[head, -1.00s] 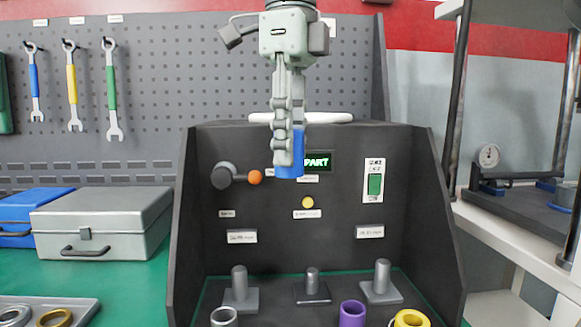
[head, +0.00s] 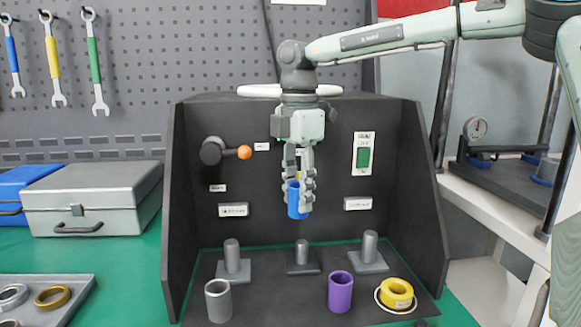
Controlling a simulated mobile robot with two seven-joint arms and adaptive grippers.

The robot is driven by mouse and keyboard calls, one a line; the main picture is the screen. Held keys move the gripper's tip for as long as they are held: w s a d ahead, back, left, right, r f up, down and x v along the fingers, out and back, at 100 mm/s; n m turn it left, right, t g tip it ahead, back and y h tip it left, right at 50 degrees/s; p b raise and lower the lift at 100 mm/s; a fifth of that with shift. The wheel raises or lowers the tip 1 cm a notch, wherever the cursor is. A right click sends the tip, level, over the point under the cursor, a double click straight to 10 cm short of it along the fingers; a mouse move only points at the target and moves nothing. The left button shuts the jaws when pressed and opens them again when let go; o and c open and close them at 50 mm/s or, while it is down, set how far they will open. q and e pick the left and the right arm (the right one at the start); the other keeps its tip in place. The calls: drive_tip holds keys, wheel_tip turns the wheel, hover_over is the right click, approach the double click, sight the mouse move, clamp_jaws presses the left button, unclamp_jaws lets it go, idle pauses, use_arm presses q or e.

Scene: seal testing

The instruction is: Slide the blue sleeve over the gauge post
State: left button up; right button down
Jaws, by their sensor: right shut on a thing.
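The blue sleeve (head: 294,206) is held between the fingers of my right gripper (head: 300,188), which points straight down. The sleeve looks upright, and the fingers hide part of it. Three grey posts stand on square bases in the dark test booth: a left post (head: 232,256), a thinner middle post (head: 301,252) and a right post (head: 369,247). The sleeve hangs above the middle post, apart from it. I cannot read which post is labelled as the gauge post. My left gripper is not in view.
A grey sleeve (head: 218,301), a purple sleeve (head: 340,292) and a yellow ring (head: 396,292) stand in front of the posts. The booth's side walls (head: 181,215) flank the work area. An orange-knobbed lever (head: 244,152) sticks out from the back panel. A metal toolbox (head: 92,200) stands left.

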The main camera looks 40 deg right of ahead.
sight(301, 242)
drive_tip(key=m, duration=0.1)
drive_tip(key=d+f+m, duration=0.1)
drive_tip(key=shift+w+f+m, duration=0.1)
drive_tip(key=shift+f+m, duration=0.2)
drive_tip(key=shift+d+f+m, duration=0.1)
drive_tip(key=shift+f+m, duration=0.3)
drive_tip(key=shift+f, duration=0.45)
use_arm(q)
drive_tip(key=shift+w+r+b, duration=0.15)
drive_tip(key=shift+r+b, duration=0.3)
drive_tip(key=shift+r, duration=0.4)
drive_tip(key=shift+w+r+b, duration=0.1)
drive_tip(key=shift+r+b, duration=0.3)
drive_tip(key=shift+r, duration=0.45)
use_arm(e)
drive_tip(key=shift+f, duration=1.5)
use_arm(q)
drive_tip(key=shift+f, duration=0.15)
use_arm(e)
drive_tip(key=shift+f, duration=0.1)
use_arm(q)
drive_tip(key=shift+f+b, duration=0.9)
drive_tip(key=shift+b, duration=0.1)
use_arm(e)
drive_tip(key=shift+f, duration=0.85)
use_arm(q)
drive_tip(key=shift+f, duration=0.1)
